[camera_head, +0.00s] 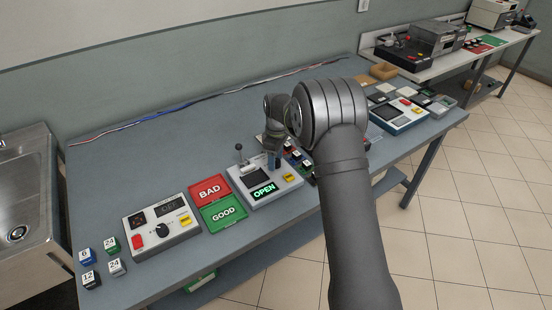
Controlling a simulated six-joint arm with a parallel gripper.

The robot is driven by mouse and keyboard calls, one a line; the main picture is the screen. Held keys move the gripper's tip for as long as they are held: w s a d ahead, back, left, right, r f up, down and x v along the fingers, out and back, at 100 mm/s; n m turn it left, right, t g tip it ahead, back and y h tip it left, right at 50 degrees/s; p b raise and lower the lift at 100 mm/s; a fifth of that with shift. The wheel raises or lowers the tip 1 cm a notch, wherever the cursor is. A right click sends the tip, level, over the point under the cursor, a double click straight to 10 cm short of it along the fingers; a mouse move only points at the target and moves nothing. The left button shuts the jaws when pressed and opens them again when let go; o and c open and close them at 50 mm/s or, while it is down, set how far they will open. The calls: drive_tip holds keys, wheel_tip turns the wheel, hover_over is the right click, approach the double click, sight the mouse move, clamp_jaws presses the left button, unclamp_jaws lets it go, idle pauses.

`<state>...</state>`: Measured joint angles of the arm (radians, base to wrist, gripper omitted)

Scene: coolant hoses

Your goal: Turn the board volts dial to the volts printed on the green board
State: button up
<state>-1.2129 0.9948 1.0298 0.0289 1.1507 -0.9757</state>
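The dial (162,229) is a black knob on a white power unit (188,235) at the front left of the bench. The unit's dark display (171,208) appears to read OFF. A small green block (110,244) with a white label that looks like 24 stands left of the unit; it may be the green board. My gripper (271,155) is over the white tester with the lit OPEN display (264,190), well right of the dial. Its fingertips are small and partly hidden, beside a blue part, so whether it holds anything is unclear.
Blue (86,256), black (91,279) and white (116,266) labelled blocks stand by the green one. Red BAD (209,189) and green GOOD (223,212) trays lie between unit and tester. A lever (240,155) rises from the tester. Bench behind the unit is clear.

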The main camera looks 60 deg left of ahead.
sight(277, 159)
wheel_tip(277, 159, up, 17)
drive_tip(key=shift+w+a+r, duration=0.15)
drive_tip(key=shift+w+a, duration=0.05)
drive_tip(key=shift+w, duration=0.1)
idle(0.4)
drive_tip(key=f, duration=1.7)
drive_tip(key=shift+s+d+f, duration=0.25)
drive_tip(key=shift+s, duration=0.05)
